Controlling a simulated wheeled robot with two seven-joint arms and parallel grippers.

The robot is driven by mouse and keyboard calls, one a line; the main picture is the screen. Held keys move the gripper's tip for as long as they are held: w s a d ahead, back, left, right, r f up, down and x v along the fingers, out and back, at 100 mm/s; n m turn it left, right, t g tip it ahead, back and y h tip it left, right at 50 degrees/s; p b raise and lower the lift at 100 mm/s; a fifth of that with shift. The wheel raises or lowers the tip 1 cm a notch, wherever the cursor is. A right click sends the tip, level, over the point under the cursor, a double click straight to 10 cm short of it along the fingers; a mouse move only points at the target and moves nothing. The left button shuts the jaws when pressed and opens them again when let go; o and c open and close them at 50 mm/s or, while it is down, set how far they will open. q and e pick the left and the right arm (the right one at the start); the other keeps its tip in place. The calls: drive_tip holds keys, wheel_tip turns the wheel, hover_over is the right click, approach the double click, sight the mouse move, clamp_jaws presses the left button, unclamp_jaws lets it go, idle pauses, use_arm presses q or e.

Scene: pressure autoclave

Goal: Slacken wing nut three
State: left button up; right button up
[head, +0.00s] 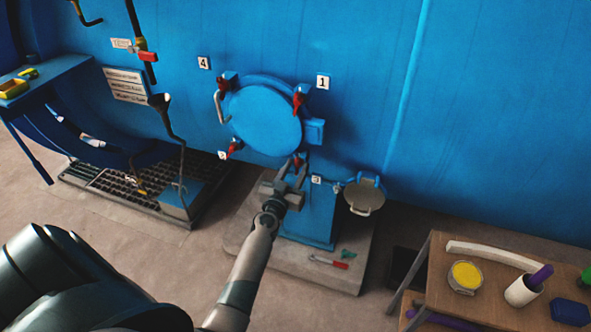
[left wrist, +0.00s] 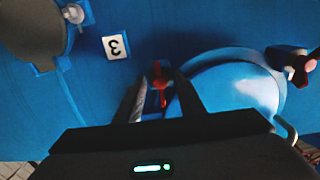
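The round blue door (head: 265,118) of the autoclave is shut, with red wing nuts around its rim. Wing nut three (head: 298,160) is at the door's lower right, by the white label 3 (head: 316,180). In the left wrist view the red wing nut (left wrist: 155,78) stands between my fingers, near the upside-down label 3 (left wrist: 115,46). My left gripper (head: 297,166) is at this nut from below. Its two fingers (left wrist: 160,80) are apart, with gaps showing beside the nut; contact cannot be told. My right gripper is not in view.
Other wing nuts sit at upper right (head: 298,98), upper left (head: 224,83) and lower left (head: 234,147). A grey round lid (head: 363,197) hangs right of the pedestal. A red-handled tool (head: 328,262) lies on the plinth. A wooden table (head: 470,301) stands at right.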

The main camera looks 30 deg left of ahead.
use_arm(q)
clamp_jaws()
